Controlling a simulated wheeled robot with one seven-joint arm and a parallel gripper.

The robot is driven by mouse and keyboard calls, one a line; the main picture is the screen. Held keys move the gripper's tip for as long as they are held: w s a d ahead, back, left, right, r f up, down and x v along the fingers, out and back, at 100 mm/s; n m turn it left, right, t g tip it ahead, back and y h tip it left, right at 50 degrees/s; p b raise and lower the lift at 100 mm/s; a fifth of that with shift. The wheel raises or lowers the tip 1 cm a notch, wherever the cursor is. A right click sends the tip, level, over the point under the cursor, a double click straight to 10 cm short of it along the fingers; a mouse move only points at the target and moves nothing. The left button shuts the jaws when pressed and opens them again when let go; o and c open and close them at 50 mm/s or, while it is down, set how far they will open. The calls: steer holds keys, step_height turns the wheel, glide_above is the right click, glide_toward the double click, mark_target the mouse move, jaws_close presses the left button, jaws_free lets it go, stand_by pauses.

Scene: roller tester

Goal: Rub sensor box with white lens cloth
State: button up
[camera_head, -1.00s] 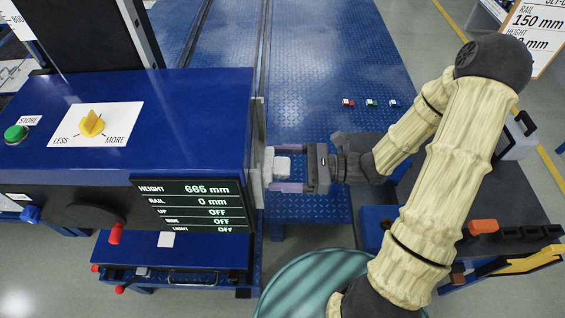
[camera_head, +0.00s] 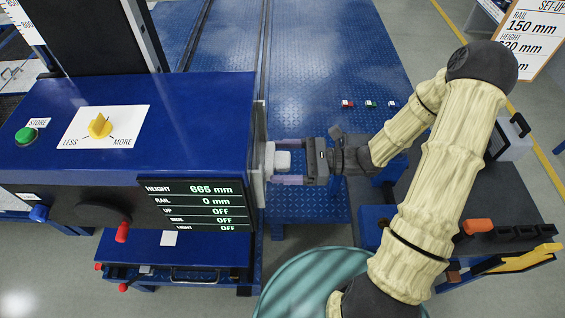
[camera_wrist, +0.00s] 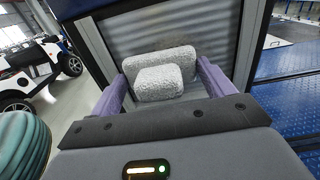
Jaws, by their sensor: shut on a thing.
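The sensor box (camera_head: 200,110) is the large blue housing at the left of the head view. Its upright lens face, ribbed grey in a dark blue frame, shows in the wrist view (camera_wrist: 215,35). My gripper (camera_head: 287,161) is shut on the white lens cloth (camera_head: 282,160), in front of that face. In the wrist view the cloth (camera_wrist: 160,84) is a white, rough-textured pad between two purple fingers. A wider white layer (camera_wrist: 170,62) shows behind it, against or close to the face. I cannot tell whether that layer touches the glass.
The box carries a display (camera_head: 195,203), a yellow knob (camera_head: 100,127) and a green button (camera_head: 26,136). A dark worktop (camera_head: 480,212) with small parts stands at the right. A teal ribbed round thing (camera_head: 310,285) is at the bottom. Blue plate flooring (camera_head: 340,70) lies beyond.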

steer(key=shift+w, duration=0.15)
steer(key=shift+w+p, duration=0.7)
steer(key=shift+w, duration=1.15)
steer(key=shift+w, duration=0.1)
steer(key=w+p, duration=0.1)
steer(key=w, duration=0.2)
steer(key=shift+w, duration=0.25)
steer(key=shift+f, duration=0.35)
steer(key=shift+s, duration=0.1)
